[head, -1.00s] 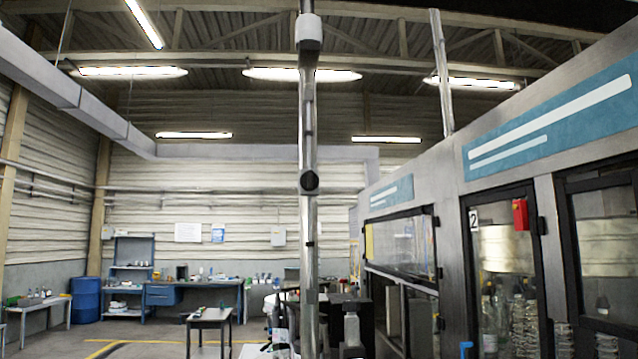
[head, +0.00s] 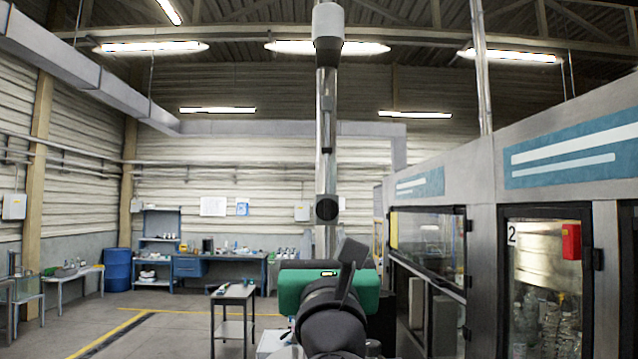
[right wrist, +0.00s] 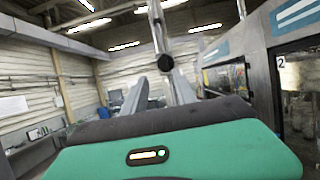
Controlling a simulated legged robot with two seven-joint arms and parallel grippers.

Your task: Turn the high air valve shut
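A shiny vertical pipe (head: 326,150) stands ahead of me with a grey cylindrical part (head: 328,25) near the top. A dark round fitting (head: 327,208), which looks like the valve, sits on the pipe. The fitting also shows in the right wrist view (right wrist: 165,62). My right gripper, with its green housing (head: 300,284), is below the fitting in the head view. In the right wrist view its two grey fingers (right wrist: 159,90) stand apart with nothing between them, short of the fitting. My left gripper is out of view.
Glass-fronted machine cabinets (head: 484,185) line the right side, one with a red box (head: 571,241). A small table (head: 232,294) stands left of the pipe. A workbench (head: 225,264) and a blue drum (head: 117,269) are farther back. The floor at left is open.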

